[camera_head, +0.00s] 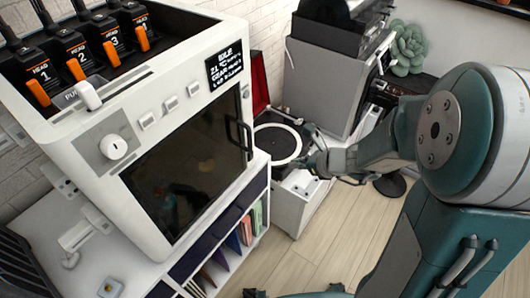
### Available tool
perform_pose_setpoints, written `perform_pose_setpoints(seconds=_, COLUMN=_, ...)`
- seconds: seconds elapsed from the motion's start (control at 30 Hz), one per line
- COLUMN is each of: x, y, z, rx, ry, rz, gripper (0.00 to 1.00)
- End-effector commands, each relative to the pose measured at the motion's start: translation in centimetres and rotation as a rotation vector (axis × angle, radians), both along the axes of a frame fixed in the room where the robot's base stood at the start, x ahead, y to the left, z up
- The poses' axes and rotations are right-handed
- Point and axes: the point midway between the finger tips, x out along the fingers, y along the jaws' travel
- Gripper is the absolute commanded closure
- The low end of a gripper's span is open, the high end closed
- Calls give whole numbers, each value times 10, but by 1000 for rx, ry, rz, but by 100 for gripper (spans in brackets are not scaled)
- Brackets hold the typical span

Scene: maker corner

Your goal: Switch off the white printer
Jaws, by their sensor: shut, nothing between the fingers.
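The white printer (165,128) stands large at the left, with a dark glass door and a vertical handle (238,138). Its front carries a round white knob (115,147) on a grey plate and a row of small white buttons (170,104). A white raised lever or switch (88,95) sits on the top front edge beside partly hidden lettering. A small black display (226,66) with white text is at the upper right of the front. My gripper (312,150) is shut and empty, to the right of the printer and apart from it, in front of the turntable area.
Several numbered black heads with orange tabs (110,47) sit in the printer's open top. A turntable (277,146) and a grey machine (332,85) stand behind my gripper. Shelves with books (240,232) are under the printer. Wooden floor (300,258) is clear at lower middle.

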Motion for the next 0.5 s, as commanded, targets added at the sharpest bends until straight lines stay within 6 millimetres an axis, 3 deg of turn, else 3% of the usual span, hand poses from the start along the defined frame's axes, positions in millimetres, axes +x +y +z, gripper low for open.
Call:
perform_pose_setpoints(seconds=0.33, x=3, y=2, z=-4, rx=3, ry=0, rz=5, gripper=100)
perform_pose_setpoints(seconds=0.5, x=15, y=19, z=-21, rx=4, ry=2, rz=8, gripper=100)
